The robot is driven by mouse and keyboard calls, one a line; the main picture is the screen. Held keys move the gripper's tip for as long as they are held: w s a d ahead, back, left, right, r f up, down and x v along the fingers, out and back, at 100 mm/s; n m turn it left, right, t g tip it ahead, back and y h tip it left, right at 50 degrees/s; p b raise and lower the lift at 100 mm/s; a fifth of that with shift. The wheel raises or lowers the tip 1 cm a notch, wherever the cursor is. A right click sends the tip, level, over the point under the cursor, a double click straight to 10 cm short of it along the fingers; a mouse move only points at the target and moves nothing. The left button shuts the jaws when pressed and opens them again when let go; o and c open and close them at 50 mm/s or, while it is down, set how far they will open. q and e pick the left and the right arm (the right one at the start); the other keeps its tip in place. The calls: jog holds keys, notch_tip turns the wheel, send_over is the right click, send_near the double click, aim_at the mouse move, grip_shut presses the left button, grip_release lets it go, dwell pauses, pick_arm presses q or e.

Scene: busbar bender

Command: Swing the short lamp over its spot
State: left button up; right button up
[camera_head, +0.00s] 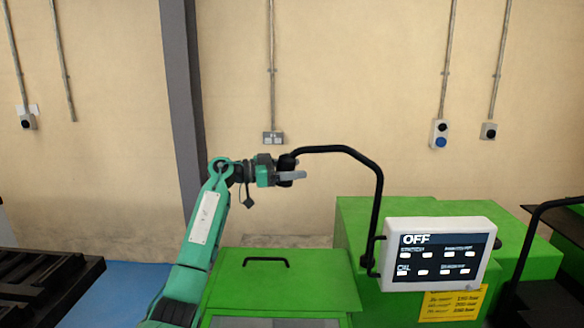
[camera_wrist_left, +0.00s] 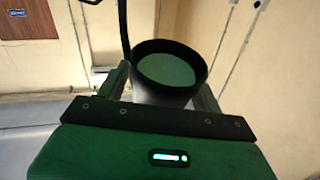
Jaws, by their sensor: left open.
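The short lamp is a black lamp head (camera_head: 286,161) on the end of a bent black tube arm (camera_head: 374,170) that rises beside the screen of the green machine. My left gripper (camera_head: 291,174) is at the lamp head, with a grey finger across its near side. In the left wrist view the lamp head (camera_wrist_left: 170,74) shows as a dark round cup with a greenish face, between the open fingers of my left gripper (camera_wrist_left: 162,92). I cannot tell whether the fingers touch it. The lamp's spot is not clearly marked in view. My right gripper is not in view.
A white screen (camera_head: 436,254) reading OFF is on the green machine (camera_head: 350,220). A green lid with a black handle (camera_head: 266,262) lies below the lamp. Another black tube (camera_head: 545,212) stands at the right. Dark racking (camera_head: 45,275) is at the lower left.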

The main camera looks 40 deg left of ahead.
pick_arm(q)
jog(key=c, duration=1.4)
jog(key=shift+s, duration=0.1)
